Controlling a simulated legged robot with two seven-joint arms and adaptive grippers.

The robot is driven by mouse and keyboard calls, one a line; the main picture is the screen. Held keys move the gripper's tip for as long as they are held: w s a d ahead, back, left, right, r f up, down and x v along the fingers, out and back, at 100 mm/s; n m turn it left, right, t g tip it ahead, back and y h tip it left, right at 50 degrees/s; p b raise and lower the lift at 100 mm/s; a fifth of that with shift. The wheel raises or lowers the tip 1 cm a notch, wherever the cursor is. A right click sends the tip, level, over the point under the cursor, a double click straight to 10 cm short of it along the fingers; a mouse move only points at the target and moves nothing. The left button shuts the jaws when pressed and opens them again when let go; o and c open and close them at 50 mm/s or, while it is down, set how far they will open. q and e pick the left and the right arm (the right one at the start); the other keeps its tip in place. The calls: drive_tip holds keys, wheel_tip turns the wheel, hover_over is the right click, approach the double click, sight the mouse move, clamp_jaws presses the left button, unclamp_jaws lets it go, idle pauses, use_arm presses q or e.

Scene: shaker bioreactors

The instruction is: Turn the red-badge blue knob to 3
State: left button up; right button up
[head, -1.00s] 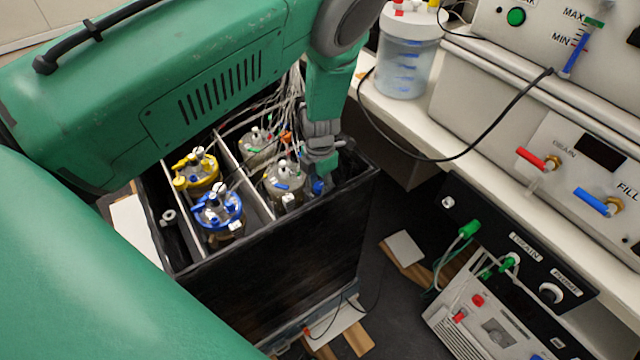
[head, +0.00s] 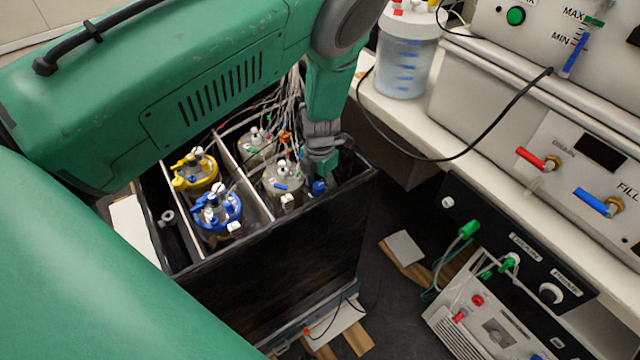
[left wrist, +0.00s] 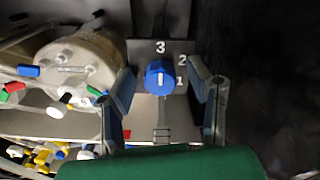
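The blue knob (left wrist: 160,77) is on a dark panel marked 3, 2 and 1 in the left wrist view. The 3 is above it, the 2 at its upper right and the 1 at its right. A pale mark shows on the knob's face; I cannot tell exactly which number it points to. A small red patch (left wrist: 127,134) shows at lower left, partly hidden. My left gripper (left wrist: 162,88) is open, one finger on each side of the knob, with gaps visible. In the head view the knob (head: 319,187) is just below my left gripper (head: 323,158). My right gripper is not in view.
The black box (head: 290,245) holds several vessels, including a blue-topped one (head: 217,211) and a yellow-topped one (head: 195,170). Tubes and cables rise beside my gripper. A vessel lid (left wrist: 75,62) is close left of the knob. A bench with control panels (head: 530,110) stands right.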

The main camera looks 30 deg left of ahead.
sight(320, 184)
use_arm(q)
drive_tip(key=shift+r, duration=0.5)
wheel_tip(320, 184, up, 11)
idle(0.5)
